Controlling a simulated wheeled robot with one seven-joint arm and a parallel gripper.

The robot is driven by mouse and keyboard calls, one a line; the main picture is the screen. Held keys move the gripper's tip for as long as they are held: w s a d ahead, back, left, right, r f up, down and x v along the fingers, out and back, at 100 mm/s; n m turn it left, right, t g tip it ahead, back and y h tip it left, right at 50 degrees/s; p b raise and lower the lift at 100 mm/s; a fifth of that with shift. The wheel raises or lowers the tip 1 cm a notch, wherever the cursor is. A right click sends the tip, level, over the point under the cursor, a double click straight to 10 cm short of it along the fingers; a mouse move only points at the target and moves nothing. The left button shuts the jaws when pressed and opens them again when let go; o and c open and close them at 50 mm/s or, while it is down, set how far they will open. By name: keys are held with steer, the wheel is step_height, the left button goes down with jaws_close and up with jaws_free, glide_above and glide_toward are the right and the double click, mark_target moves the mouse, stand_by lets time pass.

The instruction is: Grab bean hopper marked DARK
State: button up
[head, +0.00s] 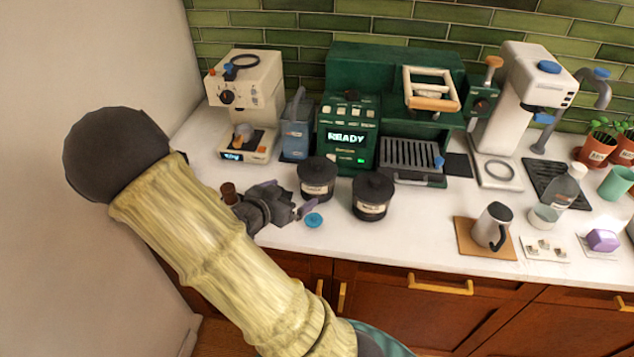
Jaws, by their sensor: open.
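Two dark lidded canisters with pale labels stand upright side by side on the white counter. The left canister (317,178) is slightly farther back, and the right canister (371,197) is nearer the front edge. Their label print is too small to read, so I cannot tell which is marked DARK. My gripper (297,201) is open and seems empty, just left of the left canister. Its fingers point right, toward the canisters. I cannot tell whether it touches the left canister.
A small blue disc (313,220) lies by my gripper. Behind the canisters stand a green machine reading READY (348,140), a blue container (296,128) and a cream machine (247,92). A metal pitcher (492,227) stands at right. Counter between right canister and pitcher is clear.

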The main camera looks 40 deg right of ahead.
mark_target(306, 186)
steer(key=x, duration=0.6)
steer(key=shift+w+d+f, duration=0.1)
steer(key=shift+d+f, duration=0.1)
steer(key=shift+d, duration=0.15)
steer(key=shift+p+x, duration=0.45)
steer(key=shift+x, duration=2.15)
steer(key=c, duration=1)
steer(key=shift+r, duration=0.15)
steer(key=shift+c, duration=0.2)
step_height(306, 186, up, 10)
steer(key=shift+f, duration=0.15)
